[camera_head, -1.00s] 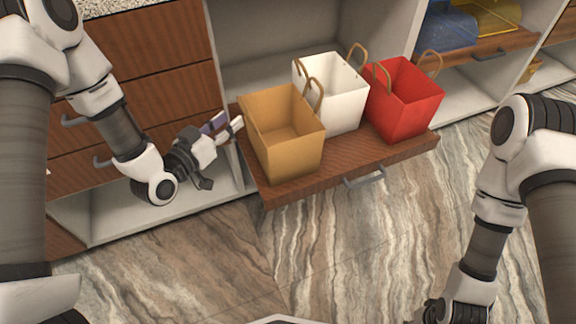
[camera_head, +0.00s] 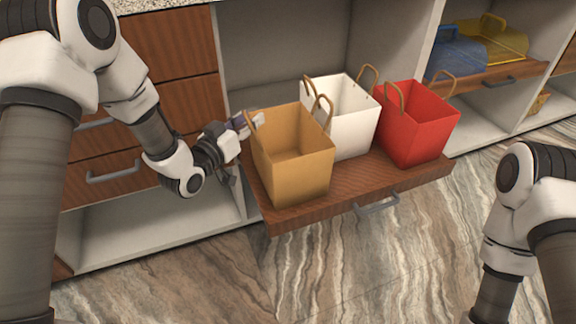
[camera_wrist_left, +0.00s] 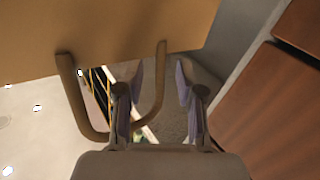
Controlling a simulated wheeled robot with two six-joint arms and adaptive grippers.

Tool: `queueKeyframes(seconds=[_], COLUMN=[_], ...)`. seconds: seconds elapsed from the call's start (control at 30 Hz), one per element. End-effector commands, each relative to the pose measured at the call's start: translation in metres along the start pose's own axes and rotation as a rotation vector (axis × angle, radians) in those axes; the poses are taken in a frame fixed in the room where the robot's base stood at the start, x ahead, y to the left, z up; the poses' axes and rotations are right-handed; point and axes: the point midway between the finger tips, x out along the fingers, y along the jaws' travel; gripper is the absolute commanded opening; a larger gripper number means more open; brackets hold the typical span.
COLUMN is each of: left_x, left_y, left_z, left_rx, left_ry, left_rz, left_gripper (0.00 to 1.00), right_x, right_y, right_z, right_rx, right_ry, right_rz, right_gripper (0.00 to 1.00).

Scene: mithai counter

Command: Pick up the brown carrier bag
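The brown carrier bag (camera_head: 300,175) stands upright at the left end of a pulled-out wooden drawer shelf (camera_head: 345,204), its top open. One looped handle rises at its right rim; the other is at its left rim, partly hidden by my left gripper (camera_head: 256,121). In the left wrist view the bag (camera_wrist_left: 110,30) fills the top, with its handle (camera_wrist_left: 158,95) hanging into view. My left gripper (camera_wrist_left: 158,85) is open; one side of the handle loop appears between its fingers, with the left finger overlapping the loop. Contact cannot be told. My right gripper is out of view.
A white bag (camera_head: 345,130) stands close behind the brown one, and a red bag (camera_head: 415,130) stands to the right. Drawer fronts (camera_head: 110,160) and a cabinet divider are close on the left. The marble-patterned floor (camera_head: 400,260) in front is clear.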

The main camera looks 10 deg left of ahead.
Motion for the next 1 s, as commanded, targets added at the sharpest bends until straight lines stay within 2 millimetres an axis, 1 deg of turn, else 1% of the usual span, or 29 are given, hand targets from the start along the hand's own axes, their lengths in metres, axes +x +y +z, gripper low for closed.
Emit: queueKeyframes(seconds=[0.03, 0.07, 0.1, 0.43, 0.57, 0.67, 0.87, 0.93, 1.0], left_x=[0.000, 0.000, 0.000, 0.000, 0.000, 0.000, 0.000, -0.012, -0.026], left_y=[0.000, 0.000, 0.000, 0.000, 0.001, 0.002, 0.007, 0.011, 0.018], left_z=[0.000, 0.000, 0.000, 0.000, -0.004, -0.013, -0.040, -0.036, -0.038], left_rx=[0.000, 0.000, 0.000, 0.000, 0.001, 0.001, 0.001, -0.002, -0.003], left_ry=[0.000, 0.000, 0.000, 0.000, 0.000, 0.000, 0.001, -0.004, -0.004], left_rz=[0.000, 0.000, 0.000, 0.000, 0.000, 0.001, 0.001, 0.000, 0.000], left_gripper=[0.17, 0.07, 0.00, 0.00, 0.00, 0.00, 0.00, 0.00, 0.00], right_x=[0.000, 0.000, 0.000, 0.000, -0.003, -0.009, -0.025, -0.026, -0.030], right_y=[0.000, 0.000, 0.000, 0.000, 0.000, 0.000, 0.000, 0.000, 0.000], right_z=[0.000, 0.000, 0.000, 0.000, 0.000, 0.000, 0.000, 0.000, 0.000], right_rx=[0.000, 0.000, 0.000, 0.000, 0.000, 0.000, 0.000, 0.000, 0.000], right_ry=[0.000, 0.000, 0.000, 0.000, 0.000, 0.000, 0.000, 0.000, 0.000], right_rz=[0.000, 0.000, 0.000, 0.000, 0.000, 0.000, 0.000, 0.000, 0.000], right_gripper=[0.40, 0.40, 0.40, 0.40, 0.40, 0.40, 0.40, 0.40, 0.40])
